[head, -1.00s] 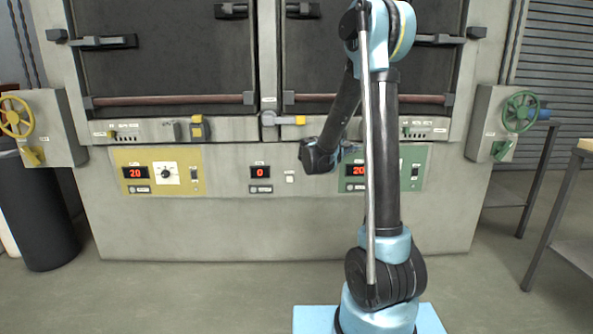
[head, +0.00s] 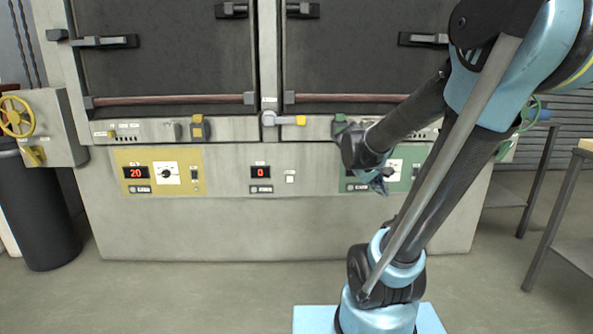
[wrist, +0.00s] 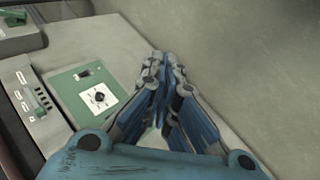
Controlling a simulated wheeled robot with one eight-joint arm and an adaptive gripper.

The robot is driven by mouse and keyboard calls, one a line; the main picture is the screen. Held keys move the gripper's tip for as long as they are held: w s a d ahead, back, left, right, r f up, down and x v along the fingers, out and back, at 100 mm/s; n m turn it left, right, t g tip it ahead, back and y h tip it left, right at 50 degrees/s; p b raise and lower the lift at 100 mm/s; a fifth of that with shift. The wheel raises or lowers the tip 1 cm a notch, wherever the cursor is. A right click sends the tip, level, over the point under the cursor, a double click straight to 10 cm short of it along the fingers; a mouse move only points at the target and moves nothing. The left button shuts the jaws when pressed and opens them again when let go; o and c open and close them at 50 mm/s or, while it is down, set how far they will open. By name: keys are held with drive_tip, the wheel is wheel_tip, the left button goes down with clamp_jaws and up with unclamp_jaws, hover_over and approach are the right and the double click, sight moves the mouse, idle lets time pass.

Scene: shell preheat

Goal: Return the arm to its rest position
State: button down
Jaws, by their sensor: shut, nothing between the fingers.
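My gripper (wrist: 163,62) shows in the wrist view with its fingers together and nothing between them. In the head view my gripper (head: 380,184) hangs at the end of my bent arm, in front of the green control panel (head: 403,168). My arm hides part of that panel and its display. In the wrist view the green panel (wrist: 68,97) with its dial lies to the left of the fingers, apart from them. My arm leans to the right and toward the camera.
A large grey oven (head: 300,222) with two dark doors stands behind my arm. A yellow panel (head: 187,184) reads 20, and a middle display (head: 260,172) reads 0. A black bin (head: 42,212) stands left, a metal table (head: 560,205) right. The floor at left front is clear.

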drive_tip(key=s+a+f+m+g+y, duration=0.1)
drive_tip(key=s+a+f+m+y, duration=0.1)
drive_tip(key=s, duration=0.7)
drive_tip(key=s+a+f+m+g+y, duration=0.1)
drive_tip(key=s+a+f+y, duration=0.3)
drive_tip(key=s, duration=0.5)
drive_tip(key=a+f, duration=0.2)
drive_tip(key=a, duration=0.1)
drive_tip(key=shift+f+m+y, duration=0.3)
drive_tip(key=shift+f+m, duration=0.05)
drive_tip(key=shift+m, duration=0.05)
drive_tip(key=shift+w+f, duration=0.2)
drive_tip(key=shift+w, duration=0.2)
